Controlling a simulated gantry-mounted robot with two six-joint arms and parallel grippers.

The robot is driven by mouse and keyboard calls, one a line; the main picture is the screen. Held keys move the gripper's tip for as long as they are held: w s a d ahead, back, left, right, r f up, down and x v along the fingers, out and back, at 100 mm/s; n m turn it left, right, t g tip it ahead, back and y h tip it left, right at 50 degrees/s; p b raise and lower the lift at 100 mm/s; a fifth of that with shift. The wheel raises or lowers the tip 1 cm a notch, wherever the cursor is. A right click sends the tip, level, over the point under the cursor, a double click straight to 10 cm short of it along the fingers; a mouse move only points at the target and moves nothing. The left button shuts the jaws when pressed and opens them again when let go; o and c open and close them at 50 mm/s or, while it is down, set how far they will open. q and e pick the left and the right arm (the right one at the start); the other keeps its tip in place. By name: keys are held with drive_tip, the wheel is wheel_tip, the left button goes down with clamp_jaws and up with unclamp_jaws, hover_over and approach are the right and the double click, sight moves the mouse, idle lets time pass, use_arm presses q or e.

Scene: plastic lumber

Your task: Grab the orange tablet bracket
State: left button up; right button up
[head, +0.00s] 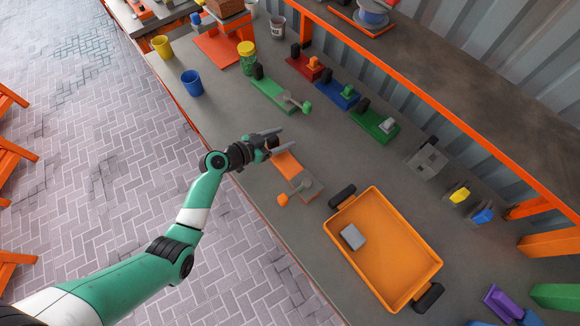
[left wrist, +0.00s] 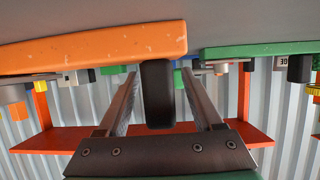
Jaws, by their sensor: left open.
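The orange tablet bracket (head: 287,163) lies on the grey workbench, with a grey end piece and an orange knob at its lower right end. In the left wrist view its orange bar (left wrist: 95,50) spans the upper left. My left gripper (head: 284,141) is open at the bracket's upper end. Its fingers (left wrist: 160,98) stand on either side of a black block (left wrist: 157,90), with gaps visible on both sides. The black block is at the end of the orange bar and is partly hidden in the head view. My right gripper is not in view.
A green bracket (head: 272,94) lies just beyond my left gripper. Red (head: 303,66), blue (head: 337,93) and green (head: 374,125) brackets line the back. An orange tray (head: 395,262) holding a grey block is at the lower right. A blue cup (head: 192,83) stands near the front edge.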

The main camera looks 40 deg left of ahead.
use_arm(q)
clamp_jaws()
idle(0.3)
drive_tip(key=shift+r, duration=0.1)
idle(1.0)
